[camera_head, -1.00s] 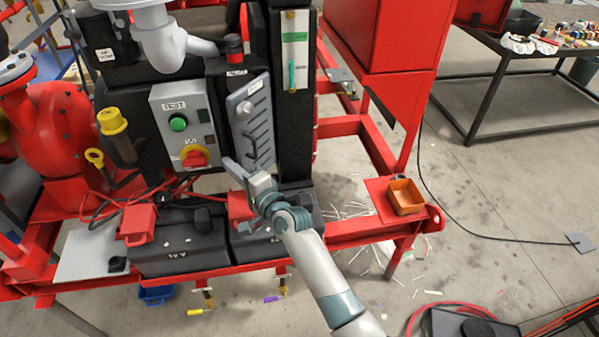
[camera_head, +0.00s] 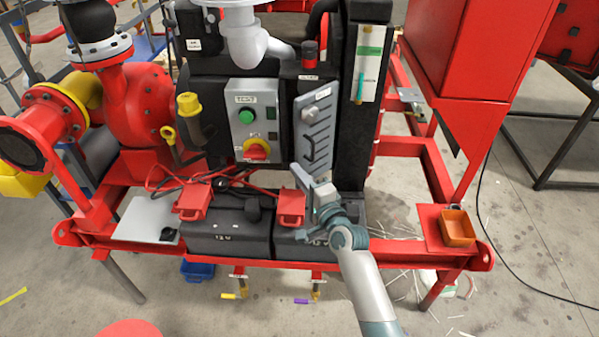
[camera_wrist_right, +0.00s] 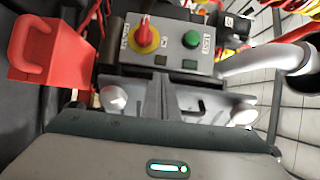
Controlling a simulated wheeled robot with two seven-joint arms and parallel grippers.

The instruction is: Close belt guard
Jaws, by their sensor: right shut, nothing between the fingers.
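The belt guard (camera_head: 314,128) is a grey slotted panel with a dark pull handle and a round knob near its top. It stands upright on the black housing, right of the control box, and looks angled; I cannot tell how far it stands from the housing. My right gripper (camera_head: 307,178) is shut and empty at the guard's lower end, just below the handle. I cannot tell whether it touches the guard. In the right wrist view the fingers (camera_wrist_right: 158,98) point toward the control box (camera_wrist_right: 168,45). My left gripper is not in view.
The control box (camera_head: 254,118) with a green button and red knob is left of the guard. Black batteries (camera_head: 228,232) with red clamps (camera_head: 193,202) sit below. An orange bin (camera_head: 457,227) is at right on the red frame.

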